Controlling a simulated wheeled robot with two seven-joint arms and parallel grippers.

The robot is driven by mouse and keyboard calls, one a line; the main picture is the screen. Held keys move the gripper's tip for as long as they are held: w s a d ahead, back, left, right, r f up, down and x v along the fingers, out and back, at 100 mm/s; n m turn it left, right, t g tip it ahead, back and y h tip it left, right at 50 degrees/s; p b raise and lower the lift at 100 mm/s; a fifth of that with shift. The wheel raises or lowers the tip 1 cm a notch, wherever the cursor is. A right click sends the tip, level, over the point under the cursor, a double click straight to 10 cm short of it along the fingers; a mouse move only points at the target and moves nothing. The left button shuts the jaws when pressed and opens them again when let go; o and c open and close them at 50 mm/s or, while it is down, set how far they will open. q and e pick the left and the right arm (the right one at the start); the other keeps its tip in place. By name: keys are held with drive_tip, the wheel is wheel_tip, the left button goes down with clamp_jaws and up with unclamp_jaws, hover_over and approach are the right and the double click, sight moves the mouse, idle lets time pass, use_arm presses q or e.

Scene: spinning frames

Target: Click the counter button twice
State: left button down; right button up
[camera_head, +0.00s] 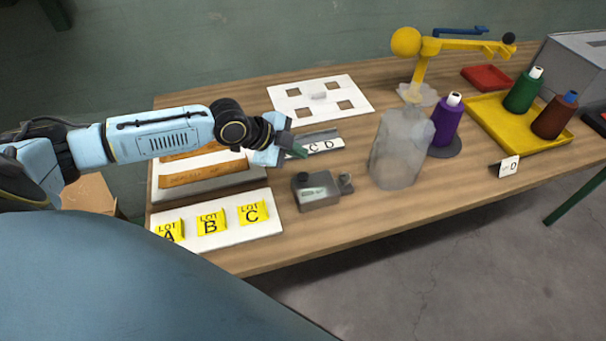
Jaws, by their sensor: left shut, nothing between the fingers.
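The counter (321,194) is a small grey box on the wooden table, right of the yellow LOT cards. It has a small display on its front, a dark round button (301,178) on top and a round knob at its right side. My left gripper (301,152) is shut and empty. In the picture it shows just above and behind the counter, in front of a white strip with letters; it looks apart from the button, but its exact height is hard to tell. My right gripper is not in view.
A white board with LOT cards (231,244) lies left of the counter. A grey translucent bag-like object (400,150) stands close on its right. A purple bottle (446,122), a yellow tray (488,131) and a yellow lamp-like arm (420,70) stand farther right. Bare table lies in front.

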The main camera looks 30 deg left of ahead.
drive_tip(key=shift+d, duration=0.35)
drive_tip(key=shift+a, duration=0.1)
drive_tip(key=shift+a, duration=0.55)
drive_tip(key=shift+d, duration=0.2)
